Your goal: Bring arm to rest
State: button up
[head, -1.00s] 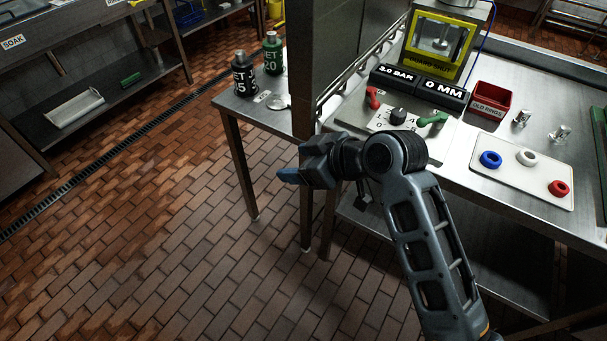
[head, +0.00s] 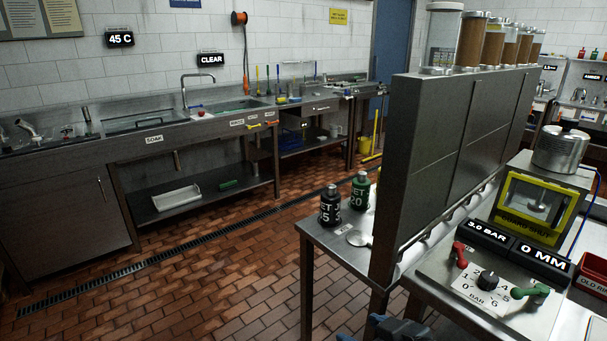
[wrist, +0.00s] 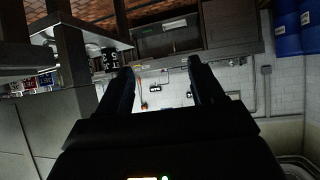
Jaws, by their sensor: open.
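My gripper (wrist: 162,85) shows in the wrist view with its two dark fingers apart. Nothing is held between them. The space beyond them shows the far sink wall, upside down. In the head view only the top of my gripper end shows at the bottom edge, near the leg of the steel table (head: 326,238); the rest of my arm is out of the picture. It appears apart from the table, but the exact gap is hidden.
A tall steel partition (head: 430,150) stands close to my gripper. Two jet bottles (head: 330,206) stand on the table beside it. A valve panel (head: 487,288) with red and green handles is at right. The brick floor (head: 190,290) at left is clear.

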jog(key=s+d+f+m+t+h, duration=0.1)
jog(key=s+f+m+h, duration=0.15)
jog(key=s, duration=0.75)
jog(key=s+f+m+t+h, duration=0.15)
jog(key=s+m, duration=0.25)
jog(key=s, duration=0.7)
jog(key=s+d+r+t, duration=0.1)
jog(key=s+d+r, duration=0.3)
jog(key=s, duration=0.4)
jog(key=s+d+r+t+h, duration=0.1)
jog(key=s+d+r, duration=0.3)
jog(key=s, duration=0.5)
notch_tip(320, 180, up, 2)
jog(key=shift+d+r+n+h+b, duration=0.1)
jog(key=shift+d+n+h+b, duration=0.2)
jog(key=shift+n+b, duration=0.05)
